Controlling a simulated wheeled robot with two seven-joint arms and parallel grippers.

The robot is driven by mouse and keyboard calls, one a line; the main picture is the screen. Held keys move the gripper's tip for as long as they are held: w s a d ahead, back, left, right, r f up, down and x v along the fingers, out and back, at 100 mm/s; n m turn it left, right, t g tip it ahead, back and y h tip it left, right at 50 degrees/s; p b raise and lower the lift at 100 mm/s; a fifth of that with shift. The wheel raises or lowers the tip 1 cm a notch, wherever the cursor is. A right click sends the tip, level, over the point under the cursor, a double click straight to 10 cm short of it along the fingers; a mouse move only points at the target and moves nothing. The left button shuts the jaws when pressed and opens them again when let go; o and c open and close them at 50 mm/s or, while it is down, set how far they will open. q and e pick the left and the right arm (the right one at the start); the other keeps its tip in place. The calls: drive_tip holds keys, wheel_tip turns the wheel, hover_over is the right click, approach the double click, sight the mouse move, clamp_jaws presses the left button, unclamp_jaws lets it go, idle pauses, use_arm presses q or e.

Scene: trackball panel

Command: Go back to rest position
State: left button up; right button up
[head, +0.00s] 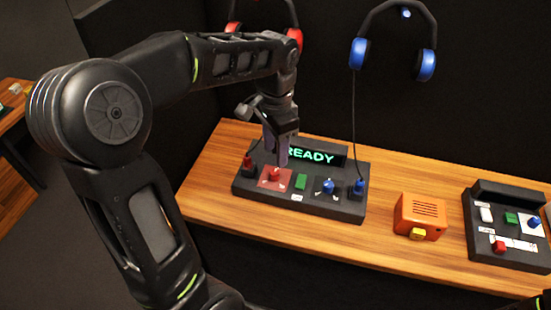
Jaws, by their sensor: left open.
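My left arm comes in from the left and reaches over the wooden desk. My left gripper (277,150) points down just above the red trackball (275,174) on its red plate, at the left part of the dark panel (343,205). I cannot tell whether the fingertips touch the ball. The gripper holds nothing that I can see. The panel's display (314,156) reads READY in green, its left end hidden by the gripper. A green button (301,181) and a blue ball (327,186) sit right of the red plate. My right gripper is not in view.
Blue headphones (425,66) and red headphones (294,38) hang on the dark back wall. An orange box (420,212) with a yellow button stands right of the panel. A second dark panel (483,222) stands at far right. Bare wooden desk (385,200) lies between.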

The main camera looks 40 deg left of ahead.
use_arm(q)
drive_tip(key=shift+r, duration=0.3)
